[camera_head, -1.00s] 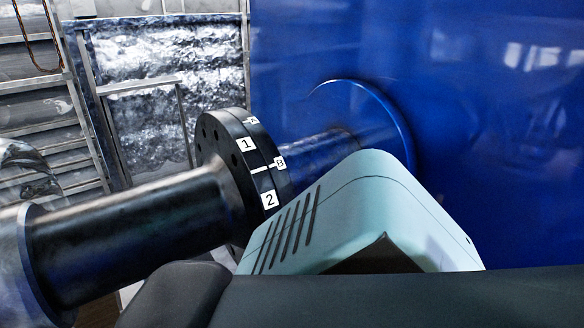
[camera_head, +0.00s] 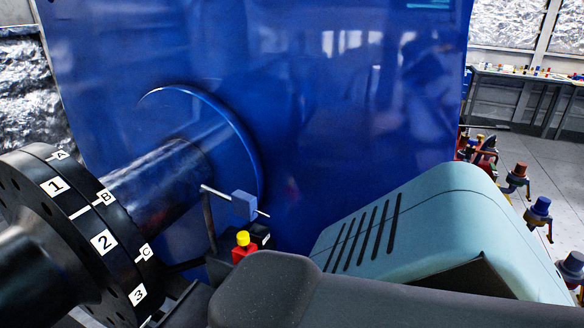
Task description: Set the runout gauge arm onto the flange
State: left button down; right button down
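The flange (camera_head: 62,220) is a pair of black discs at the lower left, bolt holes in the near face, with white labels 1, 2, 3 and A, B, C on the rims. My gripper fingers are not clearly distinguishable; my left gripper is out of view.
A dark shaft (camera_head: 160,185) runs from the flange into the large blue housing (camera_head: 340,120). A long bench (camera_head: 530,85) with small parts is at the back right.

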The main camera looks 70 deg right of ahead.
aim_at(243, 204)
jog(key=j+z, duration=0.1)
jog(key=z, duration=1.8)
